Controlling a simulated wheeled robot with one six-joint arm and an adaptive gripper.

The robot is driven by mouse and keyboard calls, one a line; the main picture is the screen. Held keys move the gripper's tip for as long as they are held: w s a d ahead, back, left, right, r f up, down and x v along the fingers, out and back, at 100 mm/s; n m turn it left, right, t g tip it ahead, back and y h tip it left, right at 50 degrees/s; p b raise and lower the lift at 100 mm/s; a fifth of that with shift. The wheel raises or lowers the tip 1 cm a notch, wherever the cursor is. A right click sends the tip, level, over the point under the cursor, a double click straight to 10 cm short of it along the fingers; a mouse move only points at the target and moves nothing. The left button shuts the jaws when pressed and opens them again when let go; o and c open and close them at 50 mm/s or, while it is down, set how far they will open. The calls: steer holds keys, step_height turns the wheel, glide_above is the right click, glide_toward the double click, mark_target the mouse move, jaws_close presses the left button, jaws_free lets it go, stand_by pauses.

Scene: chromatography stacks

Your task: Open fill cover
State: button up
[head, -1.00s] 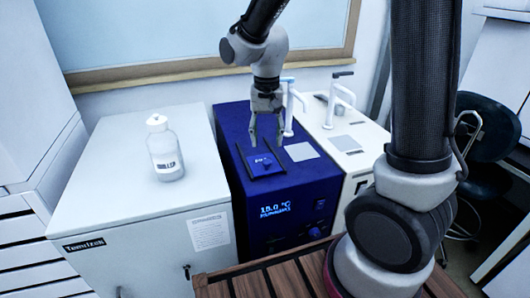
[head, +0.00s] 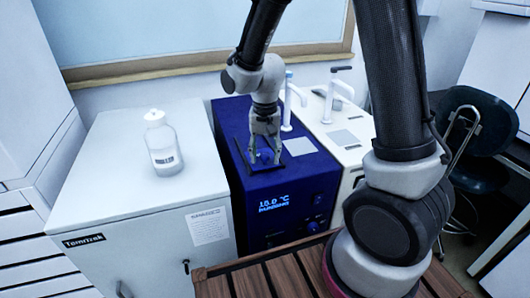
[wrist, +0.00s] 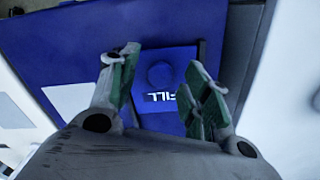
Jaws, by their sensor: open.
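The fill cover (wrist: 168,60) is a blue square panel with a round blue knob (wrist: 161,74) and the word FILL, which appears upside down in the wrist view. It lies on top of the dark blue machine (head: 300,184), inside a dark frame, and looks shut. My gripper (head: 265,161) points down over the cover and partly hides it in the head view. In the wrist view my gripper (wrist: 155,85) is open, with one finger on each side of the knob. I cannot tell whether the fingers touch the cover.
A white cabinet (head: 110,203) with a capped bottle (head: 163,148) stands left of the machine. A white unit (head: 349,158) with a white tap (head: 339,95) adjoins it on the right. Another white tap (head: 289,100) rises behind my gripper. A slatted wooden surface (head: 270,276) is in front.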

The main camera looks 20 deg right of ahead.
jaws_close()
steer(key=w, duration=0.9)
steer(key=shift+w, duration=0.15)
jaws_free()
steer(key=shift+r, duration=0.1)
step_height(320, 180, up, 12)
